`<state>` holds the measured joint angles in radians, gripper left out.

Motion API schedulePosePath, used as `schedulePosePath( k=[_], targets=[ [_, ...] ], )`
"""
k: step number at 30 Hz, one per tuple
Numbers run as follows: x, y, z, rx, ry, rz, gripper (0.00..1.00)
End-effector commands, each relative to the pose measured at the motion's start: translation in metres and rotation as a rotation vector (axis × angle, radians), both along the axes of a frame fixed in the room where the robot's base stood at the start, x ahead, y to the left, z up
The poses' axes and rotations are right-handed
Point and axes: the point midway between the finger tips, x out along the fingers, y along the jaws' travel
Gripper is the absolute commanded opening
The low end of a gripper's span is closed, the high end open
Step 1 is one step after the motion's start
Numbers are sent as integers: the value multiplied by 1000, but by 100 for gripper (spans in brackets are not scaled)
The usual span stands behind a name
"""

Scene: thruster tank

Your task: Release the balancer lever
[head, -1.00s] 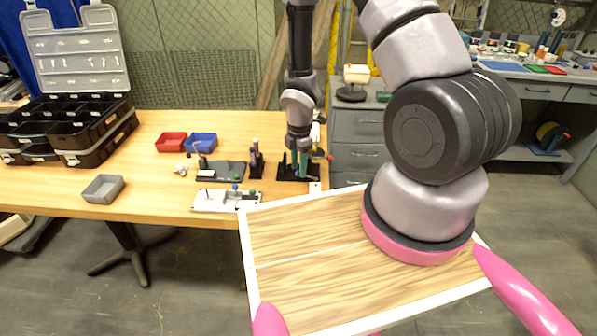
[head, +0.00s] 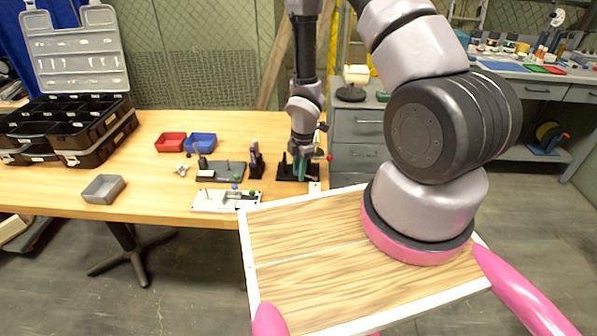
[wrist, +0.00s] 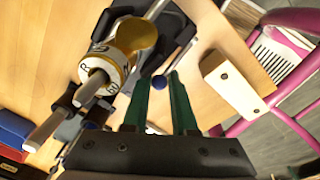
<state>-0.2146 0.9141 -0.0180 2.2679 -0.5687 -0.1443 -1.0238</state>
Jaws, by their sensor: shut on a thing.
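The balancer is a black fixture (head: 286,173) at the right end of the wooden bench in the head view, with a red knob (head: 330,157) on its right side. In the wrist view it shows a white lettered drum (wrist: 108,66) with a gold end and metal rods. My gripper (wrist: 159,80) has green fingers reaching into the fixture. A small blue ball knob (wrist: 159,83), apparently the lever's end, sits between the fingertips, and the jaws are shut on it. The lever's shaft is hidden. My gripper (head: 301,174) looks small and partly blurred into the fixture in the head view.
Left of the fixture stand a dark upright holder (head: 256,163), a grey plate (head: 222,172) and a white board (head: 222,200). Red (head: 171,142) and blue (head: 201,142) bins lie behind. A pale block (wrist: 235,85) is right of my fingers.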

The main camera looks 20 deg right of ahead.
Motion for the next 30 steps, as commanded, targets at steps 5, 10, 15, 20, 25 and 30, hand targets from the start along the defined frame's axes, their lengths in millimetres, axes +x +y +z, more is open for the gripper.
schedulePosePath(
  k=[5, 10, 15, 20, 25, 30],
  targets=[
    [0, -4, 4, 63, -22, -4, 0],
    [1, -3, 5, 75, -28, -1, 0],
    [1, -3, 5, 74, -29, -1, 29],
    [1, -3, 5, 73, -28, -2, 44],
    [0, -3, 5, 73, -27, -2, 44],
    [0, -4, 16, 74, -27, -5, 44]
  ],
)
